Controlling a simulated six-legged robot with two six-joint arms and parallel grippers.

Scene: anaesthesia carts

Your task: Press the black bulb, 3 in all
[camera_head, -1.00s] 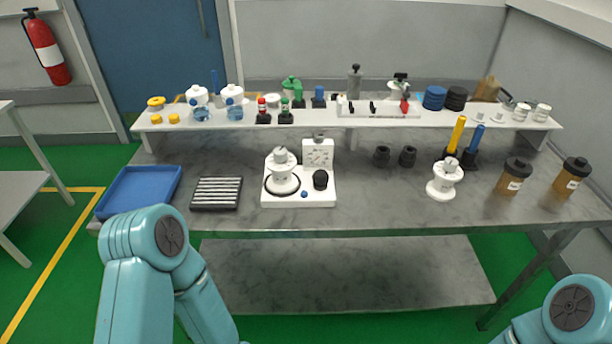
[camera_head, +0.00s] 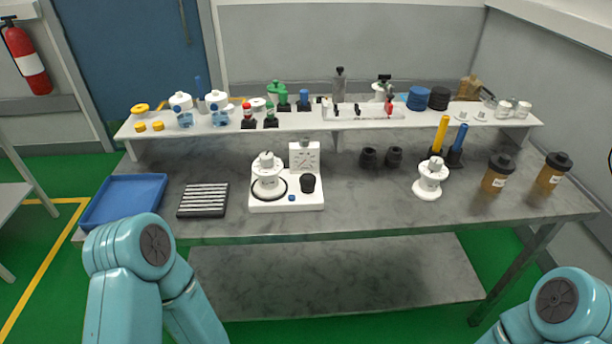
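The black bulb (camera_head: 308,183) stands upright on the right part of a white device base (camera_head: 287,204) on the grey table. A white vaporizer-like part (camera_head: 267,173) with a black ring sits on the base's left side, and a white gauge panel (camera_head: 304,157) stands behind the bulb. My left arm comes in at the lower left and my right arm at the lower right. Both grippers are outside the view, and nothing of mine touches the bulb.
A blue tray (camera_head: 88,217) and a black slotted rack (camera_head: 203,200) lie left of the device. A white spool-like part (camera_head: 430,179) and brown bottles (camera_head: 495,175) stand to the right. A raised white shelf (camera_head: 229,129) with many small items runs behind. The table front is clear.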

